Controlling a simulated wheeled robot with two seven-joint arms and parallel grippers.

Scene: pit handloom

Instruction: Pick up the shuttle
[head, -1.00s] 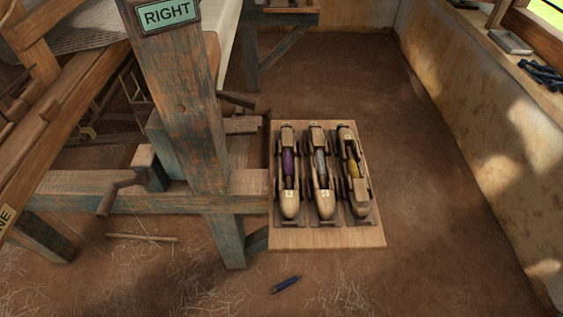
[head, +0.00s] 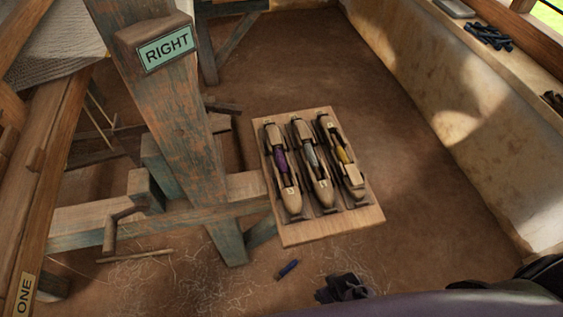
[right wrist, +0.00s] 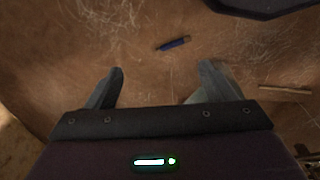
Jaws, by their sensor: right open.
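Three wooden shuttles lie side by side on a wooden board (head: 335,228) in the head view. The left shuttle (head: 291,200) holds a purple bobbin, the middle one (head: 322,192) a grey one, the right one (head: 354,178) a yellow one. My right gripper (right wrist: 161,68) is open and empty over the floor in the right wrist view. In the head view its dark end (head: 345,288) shows at the bottom, nearer than the board and apart from the shuttles. No shuttle shows in the right wrist view. My left gripper is not in view.
A loom post (head: 178,110) with a RIGHT sign (head: 165,47) and a crossbeam (head: 100,224) stand left of the board. A blue bobbin (head: 288,269) lies on the floor; it also shows in the right wrist view (right wrist: 172,44). A wall (head: 450,105) runs along the right.

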